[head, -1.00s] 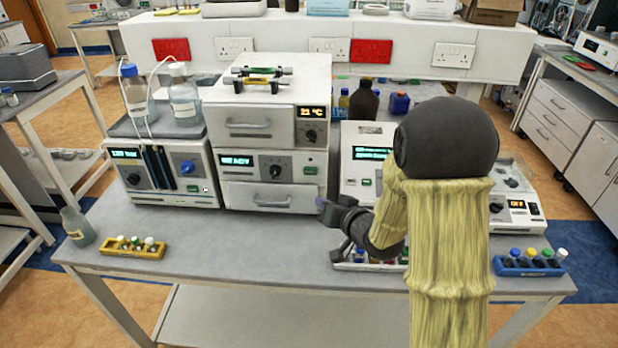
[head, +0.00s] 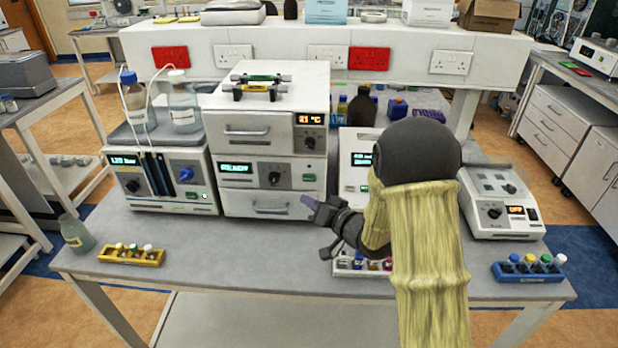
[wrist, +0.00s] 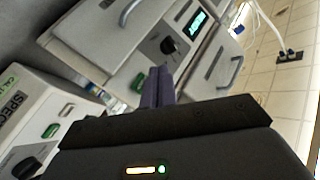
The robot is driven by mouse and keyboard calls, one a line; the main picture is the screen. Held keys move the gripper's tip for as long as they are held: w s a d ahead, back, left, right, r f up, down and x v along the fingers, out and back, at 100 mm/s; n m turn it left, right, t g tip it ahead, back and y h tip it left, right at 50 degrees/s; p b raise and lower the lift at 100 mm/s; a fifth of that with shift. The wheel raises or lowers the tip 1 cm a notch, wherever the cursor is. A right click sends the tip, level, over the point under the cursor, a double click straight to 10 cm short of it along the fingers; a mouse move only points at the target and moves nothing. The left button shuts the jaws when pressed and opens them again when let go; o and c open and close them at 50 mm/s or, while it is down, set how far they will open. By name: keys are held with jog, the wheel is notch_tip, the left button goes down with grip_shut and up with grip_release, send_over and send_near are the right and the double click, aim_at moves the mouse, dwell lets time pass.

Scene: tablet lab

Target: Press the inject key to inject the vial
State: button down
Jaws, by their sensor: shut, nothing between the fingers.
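The stacked instrument (head: 228,198) stands at the middle back of the table, with a lit display reading READY (head: 238,168) and a dark knob (head: 274,178) on its middle unit. A small green key (head: 309,177), likely the inject key, sits right of the knob. My gripper (head: 307,200) is shut and empty, its purple fingertips just below this key in the head view; I cannot tell whether they touch anything. No vial inside the instrument is visible.
A pump unit with bottles (head: 155,170) stands left of the stack. The SPEC instrument (wrist: 45,100) is close on the left in the wrist view. Vial racks stand near the front edge: yellow (head: 131,255), white (head: 345,272), blue (head: 529,270). The table between yellow and white racks is clear.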

aim_at(303, 179)
jog(key=shift+w+d+p, duration=0.1)
jog(key=shift+w+p, duration=0.35)
jog(key=shift+w, duration=2.4)
jog(key=shift+w, duration=0.1)
jog(key=shift+w+d, duration=0.1)
jog(key=shift+w, duration=0.2)
jog(key=shift+w, duration=0.4)
dwell(0.4)
jog(key=shift+s, duration=0.8)
jog(key=shift+s, duration=0.15)
jog(key=s+b, duration=0.1)
jog(key=s, duration=0.3)
jog(key=shift+s, duration=0.35)
